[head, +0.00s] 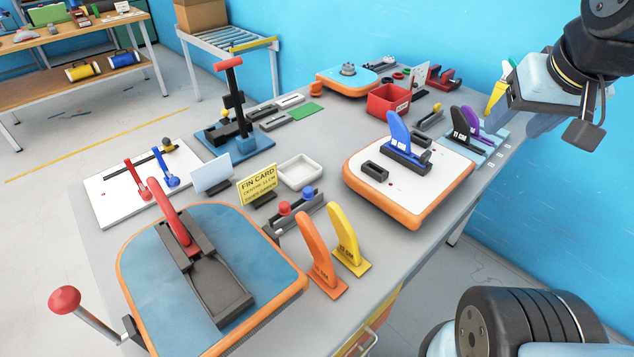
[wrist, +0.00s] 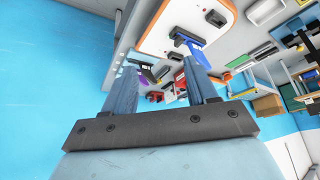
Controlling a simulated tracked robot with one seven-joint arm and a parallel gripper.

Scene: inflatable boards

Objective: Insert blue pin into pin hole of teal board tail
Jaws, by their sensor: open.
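The blue pin (head: 308,193) stands with its round blue head up in a dark holder (head: 295,213), beside a red-headed pin (head: 285,208). The teal board tail (head: 150,275) lies at the front left, with an orange rim. A red fin (head: 172,212) stands in its dark fin box (head: 215,280). I cannot make out the pin hole. My gripper (wrist: 163,72) is open, with nothing between its fingers in the wrist view. In the head view it is at the upper right, well away from the pin and teal board. The wrist view does not clearly show either.
Orange (head: 318,255) and yellow (head: 345,240) fins stand right of the pin holder. A fin card (head: 257,184) and white tray (head: 300,172) are behind it. A white board with a blue fin (head: 398,132) lies at the right. A red-knobbed lever (head: 66,299) projects at the front left.

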